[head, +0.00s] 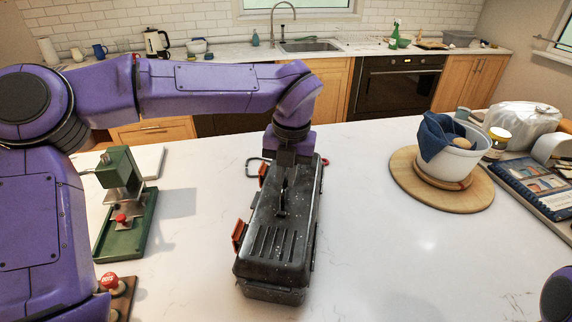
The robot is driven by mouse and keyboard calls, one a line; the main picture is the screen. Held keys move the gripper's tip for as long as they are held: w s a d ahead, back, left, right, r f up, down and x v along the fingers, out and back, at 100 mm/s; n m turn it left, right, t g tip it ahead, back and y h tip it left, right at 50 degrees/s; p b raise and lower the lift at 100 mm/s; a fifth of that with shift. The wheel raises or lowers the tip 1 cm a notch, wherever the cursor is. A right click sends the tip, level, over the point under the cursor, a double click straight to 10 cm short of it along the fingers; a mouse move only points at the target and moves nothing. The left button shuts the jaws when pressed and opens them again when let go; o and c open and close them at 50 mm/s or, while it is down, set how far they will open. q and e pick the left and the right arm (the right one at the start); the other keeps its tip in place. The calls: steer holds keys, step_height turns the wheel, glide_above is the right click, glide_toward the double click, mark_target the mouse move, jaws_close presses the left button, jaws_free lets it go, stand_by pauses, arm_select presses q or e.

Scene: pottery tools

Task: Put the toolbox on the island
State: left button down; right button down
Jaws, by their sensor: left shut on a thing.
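The toolbox (274,240) is a long dark grey case with orange latches, in the middle of the head view. It is at the white island top (370,265); I cannot tell for sure whether its underside touches the surface. My left gripper (284,190) comes down from above and is shut on the toolbox at its top handle. The fingertips are partly hidden against the dark lid. My right gripper is not in view; only a bit of purple arm shows at the lower right edge.
A green press-like tool (122,205) stands left of the toolbox. At right, a white bowl with a blue cloth (450,150) sits on a round wooden board (415,188), beside a book (535,185) and a wrapped clay-like bundle (525,120). The island's front middle is clear. A sink counter runs behind.

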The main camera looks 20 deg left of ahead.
arm_select(q)
steer(key=c, duration=1.2)
jaws_free()
steer(key=shift+s, duration=0.1)
steer(key=r, duration=0.8)
steer(key=d+r+b, duration=0.1)
steer(key=r, duration=0.3)
steer(key=shift+s, duration=0.1)
